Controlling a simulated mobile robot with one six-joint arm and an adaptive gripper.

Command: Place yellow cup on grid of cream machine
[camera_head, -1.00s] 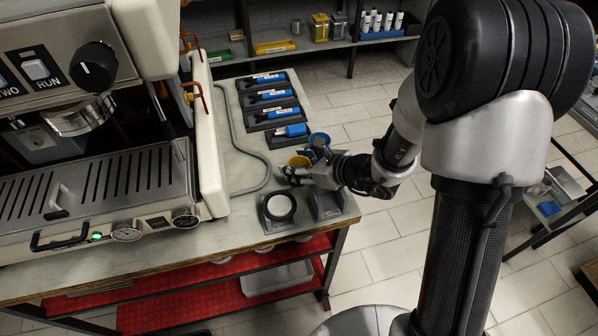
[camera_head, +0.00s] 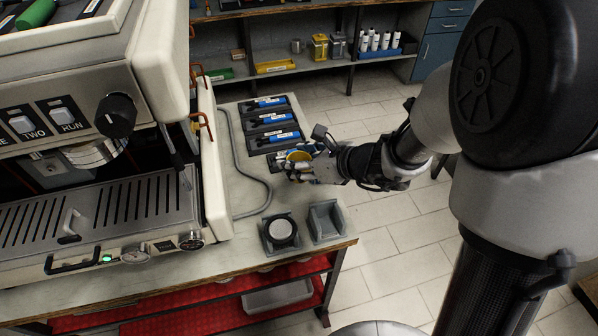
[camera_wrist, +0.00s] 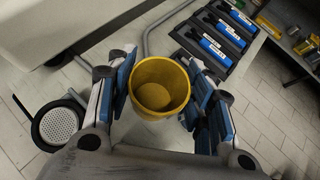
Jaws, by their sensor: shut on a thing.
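My gripper (camera_head: 298,163) is shut on the yellow cup (camera_head: 299,156), holding it above the right part of the worktop. In the wrist view the yellow cup (camera_wrist: 160,86) sits between the blue-padded fingers, its open mouth facing the camera and its inside empty. In the head view the fingers hide part of it. The cream machine (camera_head: 212,175) stands at the left. Its slotted metal grid (camera_head: 120,208) lies low at its front, well left of my gripper, with a small handled metal item (camera_head: 71,222) on it.
Black trays with blue tools (camera_head: 270,120) lie behind my gripper. A grey holder with a round black-rimmed part (camera_head: 281,231) and an empty grey holder (camera_head: 326,221) stand at the worktop's front right. A grey hose (camera_head: 235,165) runs beside the machine. The machine's side panel rises between gripper and grid.

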